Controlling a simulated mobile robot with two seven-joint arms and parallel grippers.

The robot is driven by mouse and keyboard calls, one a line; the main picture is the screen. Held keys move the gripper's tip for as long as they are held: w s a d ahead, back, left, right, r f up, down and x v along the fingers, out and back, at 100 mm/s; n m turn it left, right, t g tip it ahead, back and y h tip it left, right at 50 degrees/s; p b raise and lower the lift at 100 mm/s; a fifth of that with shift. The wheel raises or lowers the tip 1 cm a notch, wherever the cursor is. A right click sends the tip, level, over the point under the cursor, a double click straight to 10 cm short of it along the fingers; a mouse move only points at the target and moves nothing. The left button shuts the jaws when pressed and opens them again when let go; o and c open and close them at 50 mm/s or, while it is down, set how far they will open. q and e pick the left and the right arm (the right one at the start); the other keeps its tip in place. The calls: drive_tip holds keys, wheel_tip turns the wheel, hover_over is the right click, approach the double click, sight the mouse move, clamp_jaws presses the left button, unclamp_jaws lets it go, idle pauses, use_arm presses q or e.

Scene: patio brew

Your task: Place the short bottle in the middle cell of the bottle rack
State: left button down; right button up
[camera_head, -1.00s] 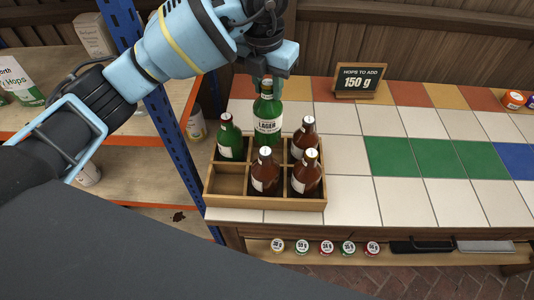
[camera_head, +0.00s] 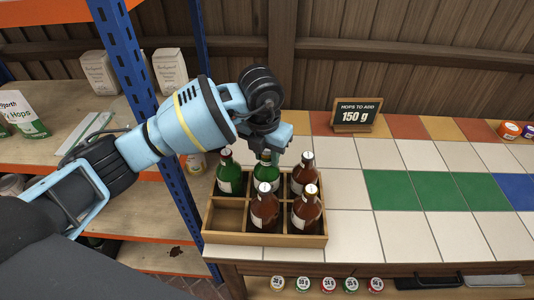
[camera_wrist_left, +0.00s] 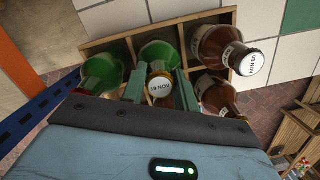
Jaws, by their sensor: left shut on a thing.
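The wooden bottle rack (camera_head: 228,241) stands on the tiled counter with two rows of three cells. The short green bottle (camera_head: 266,181) is in the back row's middle cell, upright and low among the other bottles. My left gripper (camera_head: 267,153) is shut on its neck from above. My right gripper is not in view.
Another green bottle (camera_head: 229,180) fills the back left cell, and a brown bottle (camera_head: 303,175) the back right. Brown bottles fill the front middle (camera_head: 265,212) and front right (camera_head: 306,213). The front left cell is empty. A blue shelf post (camera_head: 160,125) stands close left.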

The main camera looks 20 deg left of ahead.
use_arm(q)
drive_tip(key=shift+f, duration=0.2)
drive_tip(key=c, duration=1.1)
unclamp_jaws()
drive_tip(key=r, duration=0.4)
drive_tip(key=s+r, duration=0.1)
drive_tip(key=r, duration=0.7)
drive_tip(key=shift+s+a, duration=0.1)
drive_tip(key=shift+s, duration=0.15)
